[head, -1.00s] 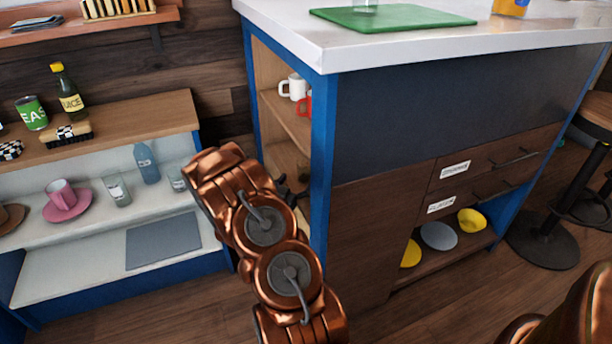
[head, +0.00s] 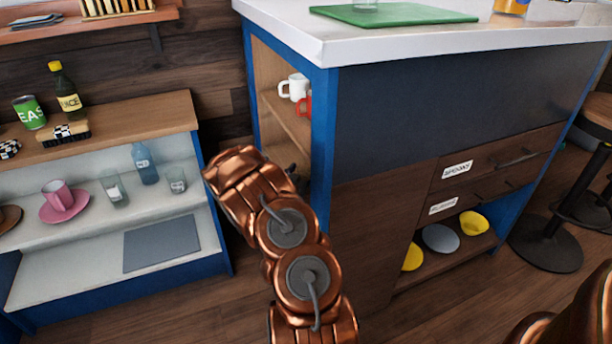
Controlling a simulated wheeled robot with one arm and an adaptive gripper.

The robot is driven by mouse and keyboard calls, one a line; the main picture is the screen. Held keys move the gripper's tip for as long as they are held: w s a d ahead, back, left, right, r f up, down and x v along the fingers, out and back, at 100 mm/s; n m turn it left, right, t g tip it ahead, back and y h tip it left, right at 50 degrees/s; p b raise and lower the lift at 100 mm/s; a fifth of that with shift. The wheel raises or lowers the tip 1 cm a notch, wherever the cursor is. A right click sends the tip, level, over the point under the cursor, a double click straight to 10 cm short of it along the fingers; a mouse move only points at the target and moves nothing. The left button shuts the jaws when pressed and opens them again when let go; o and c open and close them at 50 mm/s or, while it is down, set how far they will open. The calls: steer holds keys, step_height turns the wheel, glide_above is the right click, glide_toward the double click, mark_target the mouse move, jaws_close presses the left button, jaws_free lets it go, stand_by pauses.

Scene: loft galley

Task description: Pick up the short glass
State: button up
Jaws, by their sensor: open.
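Two clear glasses with small labels stand on the middle shelf of the left unit. The short glass (head: 176,181) is at the right, near the unit's blue side panel; the taller glass (head: 115,189) is to its left. A third glass (head: 366,5) on the counter is cut off by the top edge, so its height cannot be told. My copper arm rises from the bottom middle. Only a dark bit of my gripper (head: 293,171) shows beyond the arm, by the island's open side shelves. It is apart from the left unit's glasses; its fingertips are mostly hidden.
A blue bottle (head: 145,164) stands between and behind the two glasses. A pink cup (head: 60,196) on a saucer is farther left. White (head: 295,87) and red (head: 305,106) mugs sit in the island's side shelves. The island's blue edge (head: 324,150) is close to my arm.

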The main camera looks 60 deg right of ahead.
steer(key=shift+d, duration=0.1)
steer(key=c, duration=1.3)
